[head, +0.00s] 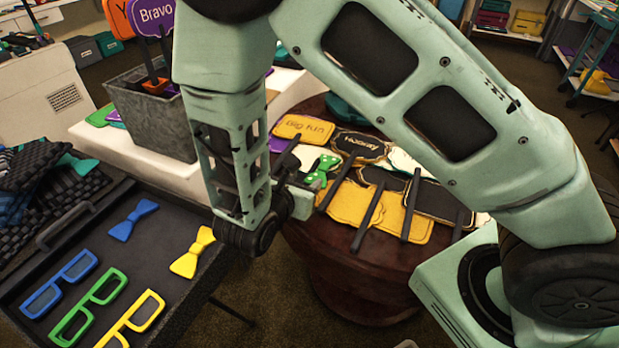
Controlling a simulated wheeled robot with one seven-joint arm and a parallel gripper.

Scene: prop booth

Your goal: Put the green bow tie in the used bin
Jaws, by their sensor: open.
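The green bow tie (322,170) has pale dots and lies among paddle signs on the round dark-red wooden table (345,270). My gripper (303,168) is low over the left side of this table, just left of the bow tie. It is open, and its jaws are small and partly hidden behind my wrist. I cannot tell whether a finger touches the bow tie. No container in view is clearly marked as the used bin. A grey metal bin (155,125) holding upright paddle signs stands on the white table at the left.
Yellow and black paddle signs (403,210) crowd the round table. At left, a dark tray (160,215) holds blue and yellow bow ties and several glasses, with dark woven hats beside it. Dark and teal boxes (85,50) stand at the back left. Shelves are at the back right.

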